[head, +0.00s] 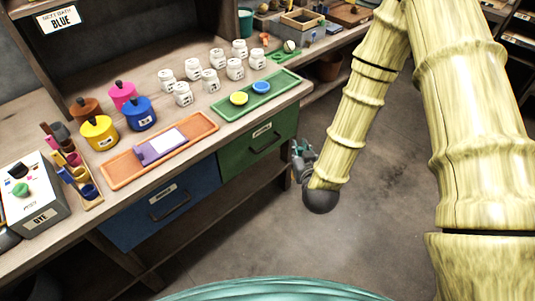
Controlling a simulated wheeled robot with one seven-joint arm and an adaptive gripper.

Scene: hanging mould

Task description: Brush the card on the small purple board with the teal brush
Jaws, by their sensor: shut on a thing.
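A white card (168,140) lies on the small purple board (145,154), which rests on the long orange tray (118,174) on the bench. My gripper (301,150) is past the bench's right front corner, over the floor side and well apart from the card. It is small in view and partly hidden by my arm. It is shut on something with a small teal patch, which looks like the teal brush. The brush's bristles and tilt cannot be made out.
Pink, blue, yellow and brown pots (123,94) stand behind the orange tray, with several white jars (193,69) further right. A green tray (254,100) holds yellow and blue discs. A brush rack (91,196) and dye box (34,205) stand at left.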

